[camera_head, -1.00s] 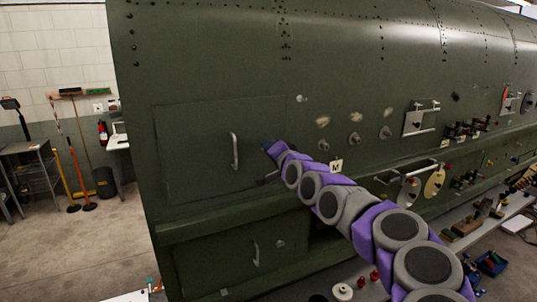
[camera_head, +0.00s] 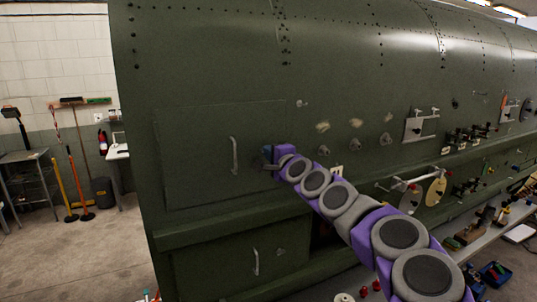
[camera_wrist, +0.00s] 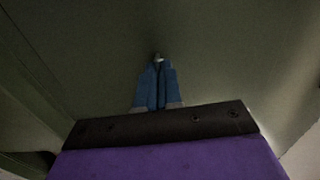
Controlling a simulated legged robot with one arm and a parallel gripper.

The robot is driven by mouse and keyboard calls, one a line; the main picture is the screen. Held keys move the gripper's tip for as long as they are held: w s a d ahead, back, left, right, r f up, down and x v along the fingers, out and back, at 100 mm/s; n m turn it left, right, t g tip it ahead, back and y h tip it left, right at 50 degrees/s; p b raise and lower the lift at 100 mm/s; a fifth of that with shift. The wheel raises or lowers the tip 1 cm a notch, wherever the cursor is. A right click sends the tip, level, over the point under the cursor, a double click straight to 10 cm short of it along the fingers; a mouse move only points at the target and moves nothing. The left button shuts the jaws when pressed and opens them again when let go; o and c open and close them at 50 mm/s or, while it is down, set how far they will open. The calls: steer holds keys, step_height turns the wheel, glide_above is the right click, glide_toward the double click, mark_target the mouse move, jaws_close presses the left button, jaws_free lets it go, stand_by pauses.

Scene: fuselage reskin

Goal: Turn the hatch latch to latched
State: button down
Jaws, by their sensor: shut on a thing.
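The hatch (camera_head: 200,130) is a flat green panel on the fuselage side, with a pale vertical handle (camera_head: 235,155) near its right part. My gripper (camera_head: 267,154) is at the hatch's right edge, right of the handle. In the wrist view, its two blue fingers (camera_wrist: 158,72) are close together, shut on a small pale metal piece (camera_wrist: 159,57) that appears to be the hatch latch. Most of that piece is hidden by the fingers, so I cannot tell which way the latch is turned.
A lower panel with its own handle (camera_head: 255,261) sits below the hatch. Knobs (camera_head: 355,151) and a bracket plate (camera_head: 419,128) are on the skin to the right. A bench (camera_head: 490,232) with loose parts runs along the right. Open floor (camera_head: 90,255) lies at left.

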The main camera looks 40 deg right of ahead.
steer(key=shift+f, duration=0.1)
stand_by(0.3)
steer(key=c, duration=1.7)
jaws_free()
steer(key=o, duration=0.4)
steer(key=shift+d, duration=0.35)
steer(key=shift+s+a, duration=0.1)
steer(key=b+v, duration=0.4)
steer(key=v, duration=1.3)
steer(key=shift+s, duration=0.15)
steer(key=shift+d+f, duration=0.15)
steer(key=shift+d, duration=0.1)
